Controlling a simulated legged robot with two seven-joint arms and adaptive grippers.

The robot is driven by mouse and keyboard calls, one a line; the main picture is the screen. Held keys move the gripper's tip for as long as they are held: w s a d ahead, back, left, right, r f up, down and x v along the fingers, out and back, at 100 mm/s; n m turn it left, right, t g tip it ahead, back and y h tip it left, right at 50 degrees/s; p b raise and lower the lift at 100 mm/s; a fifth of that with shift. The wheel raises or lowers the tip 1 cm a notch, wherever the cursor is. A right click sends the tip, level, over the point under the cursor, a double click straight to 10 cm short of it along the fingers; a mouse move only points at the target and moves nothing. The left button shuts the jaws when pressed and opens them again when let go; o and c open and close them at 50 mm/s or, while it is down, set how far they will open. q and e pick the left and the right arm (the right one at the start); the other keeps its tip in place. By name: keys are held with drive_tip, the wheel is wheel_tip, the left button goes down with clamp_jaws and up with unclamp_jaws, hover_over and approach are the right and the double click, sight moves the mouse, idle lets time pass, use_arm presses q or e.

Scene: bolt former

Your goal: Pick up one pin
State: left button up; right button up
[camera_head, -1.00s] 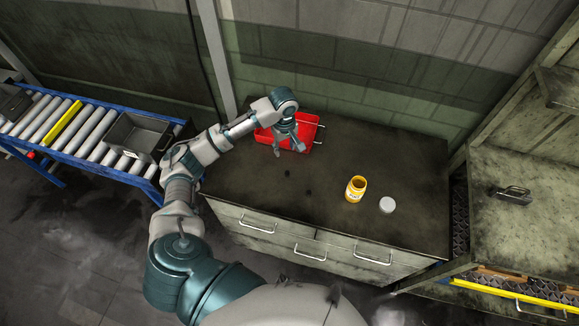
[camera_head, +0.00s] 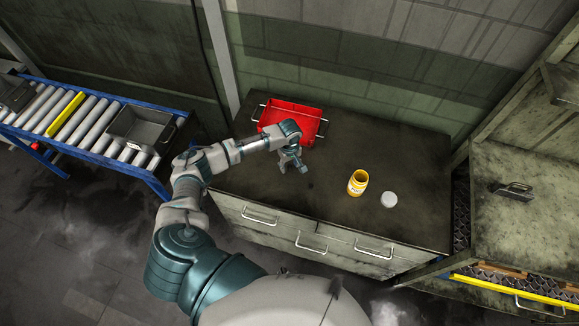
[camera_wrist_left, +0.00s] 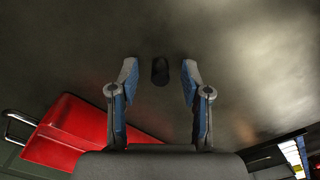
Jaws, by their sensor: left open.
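My left gripper (camera_head: 292,166) is over the dark bench top, in front of the red bin. In the left wrist view its two fingers are spread open (camera_wrist_left: 159,82). A small dark cylinder, seemingly a pin (camera_wrist_left: 160,71), shows between the fingertips with a gap on each side. I cannot tell how far below the fingertips it is. In the head view the gripper hides it or it is too small to make out. My right gripper is in neither view.
The red bin (camera_head: 312,113) with metal handles stands behind the gripper. A yellow jar (camera_head: 357,183) and a white lid (camera_head: 389,200) are to the right on the bench (camera_head: 420,165). A grey tray (camera_head: 140,128) sits on the roller conveyor at left.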

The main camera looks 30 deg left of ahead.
use_arm(q)
drive_tip(key=shift+f, duration=0.2)
clamp_jaws()
